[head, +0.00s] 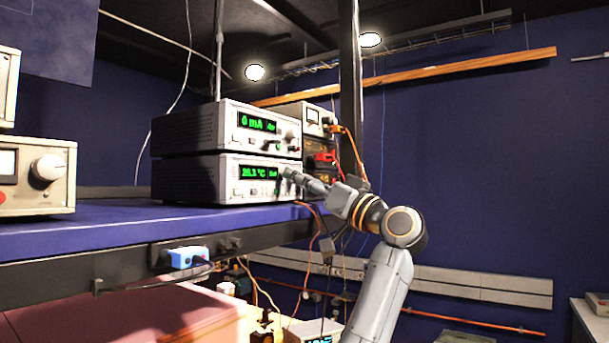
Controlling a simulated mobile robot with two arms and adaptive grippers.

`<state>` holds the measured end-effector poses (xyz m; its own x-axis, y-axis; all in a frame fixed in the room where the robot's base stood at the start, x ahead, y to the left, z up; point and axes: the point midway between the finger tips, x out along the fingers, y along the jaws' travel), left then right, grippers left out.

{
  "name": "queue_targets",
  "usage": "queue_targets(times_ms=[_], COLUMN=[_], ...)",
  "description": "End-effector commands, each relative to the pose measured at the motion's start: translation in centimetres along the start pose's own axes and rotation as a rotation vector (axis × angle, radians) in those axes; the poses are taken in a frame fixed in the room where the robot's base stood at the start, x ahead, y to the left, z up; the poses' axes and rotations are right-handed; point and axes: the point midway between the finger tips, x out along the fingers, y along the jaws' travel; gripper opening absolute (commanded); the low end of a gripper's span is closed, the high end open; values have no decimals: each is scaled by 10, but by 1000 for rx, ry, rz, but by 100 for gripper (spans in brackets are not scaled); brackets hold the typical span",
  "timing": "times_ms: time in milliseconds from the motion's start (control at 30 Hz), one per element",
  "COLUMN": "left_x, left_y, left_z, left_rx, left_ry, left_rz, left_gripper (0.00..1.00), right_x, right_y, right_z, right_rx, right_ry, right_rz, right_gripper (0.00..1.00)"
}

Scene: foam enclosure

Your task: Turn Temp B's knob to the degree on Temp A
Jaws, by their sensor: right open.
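A white instrument (240,178) sits on the blue bench, with a green display reading about 20.1 °C; the digits are small and hard to read. I cannot make out a Temp A or Temp B label. My right gripper (287,178) is at the right end of this instrument's front panel, with its fingers pointing at the panel. It is open. It covers that part of the panel, so any knob there is hidden, and I cannot tell whether the fingers touch it. My left gripper is not in view.
Another instrument (250,126) reading 0 mA is stacked on top. A beige unit with a large round knob (48,168) stands at the left. Smaller boxes with orange cables (318,150) are behind my gripper. The blue bench top (110,222) is clear in front.

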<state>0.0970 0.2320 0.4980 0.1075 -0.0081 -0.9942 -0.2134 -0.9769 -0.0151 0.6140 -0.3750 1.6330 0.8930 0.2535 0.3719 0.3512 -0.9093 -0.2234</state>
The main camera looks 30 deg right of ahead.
Motion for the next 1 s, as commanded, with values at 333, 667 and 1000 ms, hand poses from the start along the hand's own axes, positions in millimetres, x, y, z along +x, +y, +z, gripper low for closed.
queue_targets(times_ms=[333, 667, 1000], left_x=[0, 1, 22], left_y=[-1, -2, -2], left_z=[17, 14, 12], left_rx=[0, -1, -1], left_ry=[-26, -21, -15], left_rz=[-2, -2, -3], left_gripper=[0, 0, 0], right_x=[0, -1, -3], right_y=[0, 1, 5], right_z=[0, 0, 3], right_rx=[0, -8, -139], right_ry=[1, 1, 4], right_rz=[0, -2, -53], right_gripper=[20, 0, 0])
